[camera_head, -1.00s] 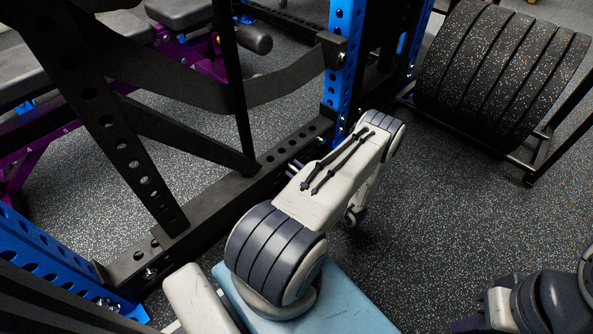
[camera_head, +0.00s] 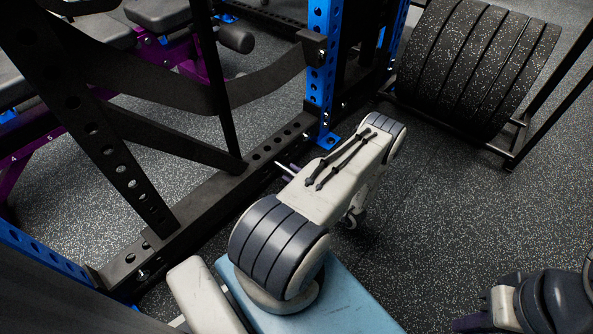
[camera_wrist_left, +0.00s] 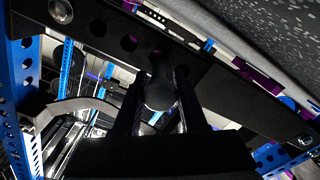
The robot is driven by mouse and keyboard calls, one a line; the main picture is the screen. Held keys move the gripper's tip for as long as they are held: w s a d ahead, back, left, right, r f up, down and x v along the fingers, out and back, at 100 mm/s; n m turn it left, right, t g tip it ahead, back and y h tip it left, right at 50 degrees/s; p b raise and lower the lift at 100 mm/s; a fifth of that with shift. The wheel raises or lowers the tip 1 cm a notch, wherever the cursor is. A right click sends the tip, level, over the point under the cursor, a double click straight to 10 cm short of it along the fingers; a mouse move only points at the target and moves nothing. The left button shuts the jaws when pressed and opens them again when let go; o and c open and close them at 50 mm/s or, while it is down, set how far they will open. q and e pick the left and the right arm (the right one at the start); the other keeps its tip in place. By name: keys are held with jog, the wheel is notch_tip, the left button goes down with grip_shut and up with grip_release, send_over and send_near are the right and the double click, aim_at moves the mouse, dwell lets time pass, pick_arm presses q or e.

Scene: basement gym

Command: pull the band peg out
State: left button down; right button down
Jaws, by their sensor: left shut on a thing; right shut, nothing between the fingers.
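The band peg shows in the left wrist view as a dark round-ended piece (camera_wrist_left: 160,92) between the two fingers of my left gripper (camera_wrist_left: 160,78), which is shut on it. In the head view a thin pale rod (camera_head: 286,169), seemingly the peg, shows beside the black lower beam (camera_head: 215,195) of the rack. My left arm hides most of that gripper there. I cannot tell whether the peg's tip is clear of its hole. My right gripper (camera_head: 470,323) is partly in view at the lower right, shut and empty, away from the rack.
The rack's blue upright (camera_head: 322,75) and black diagonal brace (camera_head: 105,140) stand close to my left arm. A rack of thick speckled plates (camera_head: 478,65) stands at the back right. Benches (camera_head: 90,38) are behind the rack. Open floor (camera_head: 450,200) lies to the right.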

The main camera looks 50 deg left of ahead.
pick_arm(q)
jog(key=c, duration=0.7)
grip_release()
jog(key=shift+w+d, duration=0.15)
jog(key=shift+d, duration=0.1)
jog(key=shift+a, duration=0.1)
jog(key=shift+d+r, duration=0.1)
jog(key=shift+d, duration=0.2)
jog(key=d+p, duration=0.1)
jog(key=d, duration=0.2)
jog(key=w+d+p, duration=0.1)
jog(key=d+p, duration=0.1)
jog(key=d, duration=0.1)
jog(key=d+p, duration=0.1)
jog(key=d, duration=0.2)
jog(key=shift+w+d, duration=0.35)
jog(key=shift+d, duration=0.05)
